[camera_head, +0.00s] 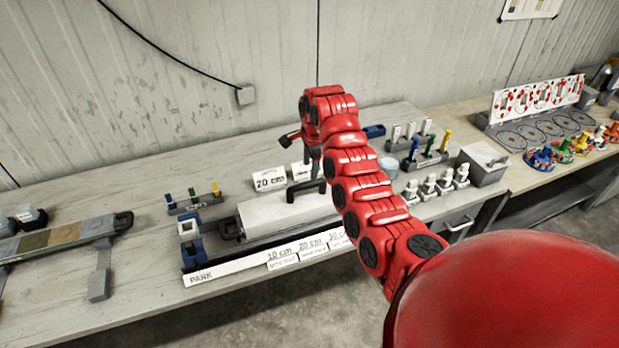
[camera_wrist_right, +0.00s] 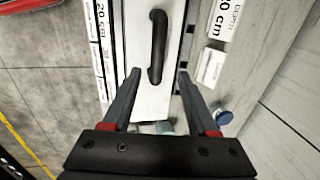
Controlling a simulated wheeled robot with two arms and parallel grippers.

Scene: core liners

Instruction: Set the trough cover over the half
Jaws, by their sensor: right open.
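The trough cover (camera_head: 275,213) looks like a long pale lid with a black bar handle (camera_head: 308,187). It lies on the bench behind the PARK strip, with its right end behind my arm. In the right wrist view the cover (camera_wrist_right: 150,98) runs up the picture, with the black handle (camera_wrist_right: 157,45) along its middle. My right gripper (camera_head: 314,160) is above the handle, small and partly hidden in the head view. In the wrist view its fingers (camera_wrist_right: 158,75) are open, one on either side of the handle's near end, with nothing clearly gripped. I cannot make out the half.
A long tray (camera_head: 65,232) with coloured sections is at the left. A PARK strip (camera_head: 225,269) with length labels runs along the front. Behind are a 20 cm card (camera_head: 270,179) and a rack of coloured pegs (camera_head: 195,202). White pieces (camera_head: 428,187) and a grey box (camera_head: 484,166) stand right.

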